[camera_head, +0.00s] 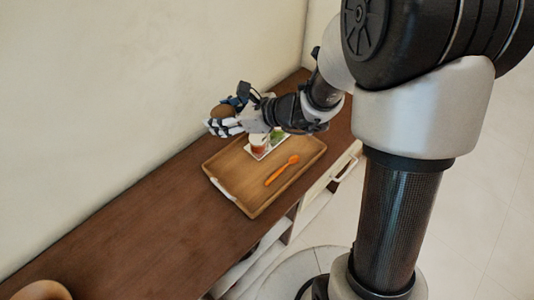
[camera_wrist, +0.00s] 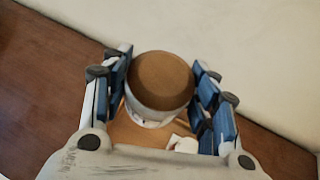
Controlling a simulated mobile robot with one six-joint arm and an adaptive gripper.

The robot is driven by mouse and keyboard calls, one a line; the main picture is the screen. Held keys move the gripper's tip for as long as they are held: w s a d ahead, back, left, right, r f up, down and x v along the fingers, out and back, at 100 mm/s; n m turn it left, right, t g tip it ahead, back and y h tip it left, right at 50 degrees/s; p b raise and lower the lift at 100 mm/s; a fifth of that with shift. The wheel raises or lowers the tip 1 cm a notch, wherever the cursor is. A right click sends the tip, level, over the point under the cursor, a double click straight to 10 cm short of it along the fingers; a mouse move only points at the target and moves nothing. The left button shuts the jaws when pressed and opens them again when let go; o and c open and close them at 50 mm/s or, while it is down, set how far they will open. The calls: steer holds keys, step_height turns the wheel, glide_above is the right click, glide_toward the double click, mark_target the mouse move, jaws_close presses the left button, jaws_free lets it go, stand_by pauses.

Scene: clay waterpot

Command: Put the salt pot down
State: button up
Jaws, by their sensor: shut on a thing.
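The salt pot (camera_wrist: 160,82), a white pot with a round brown lid, is between the fingers of my gripper (camera_wrist: 162,92) in the wrist view. The blue-padded fingers are shut on it from both sides. In the head view my gripper (camera_head: 226,124) holds the pot up near the wall, above the far left part of the wooden tray (camera_head: 222,168). The pot's brown lid (camera_head: 222,111) shows there, while its body is mostly hidden by the fingers. I cannot tell the exact gap beneath the pot.
The tray stands on a dark brown cabinet top (camera_head: 130,235). It holds an orange spoon (camera_head: 281,171) and a small white dish with a red-and-white pot (camera_head: 259,145) and something green (camera_head: 277,134). A brown bowl (camera_head: 42,290) sits at lower left. The cabinet top between is clear.

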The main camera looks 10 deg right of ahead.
steer(key=shift+n+y, duration=0.3)
steer(key=shift+s+a+f+b, duration=0.15)
steer(key=shift+f+b, duration=1.05)
steer(key=shift+f, duration=2.2)
steer(key=shift+w+a+f+b, duration=0.15)
steer(key=shift+f+b, duration=1)
steer(key=shift+f, duration=2.2)
steer(key=shift+s+a+f+b, duration=0.15)
steer(key=shift+f+b, duration=1.05)
steer(key=shift+f, duration=2.2)
steer(key=shift+f+g, duration=0.1)
steer(key=shift+g, duration=0.2)
steer(key=o, duration=0.8)
steer(key=shift+f, duration=0.15)
steer(key=shift+c, duration=0.2)
steer(key=o, duration=0.5)
steer(key=shift+c, duration=0.2)
steer(key=shift+r, duration=0.2)
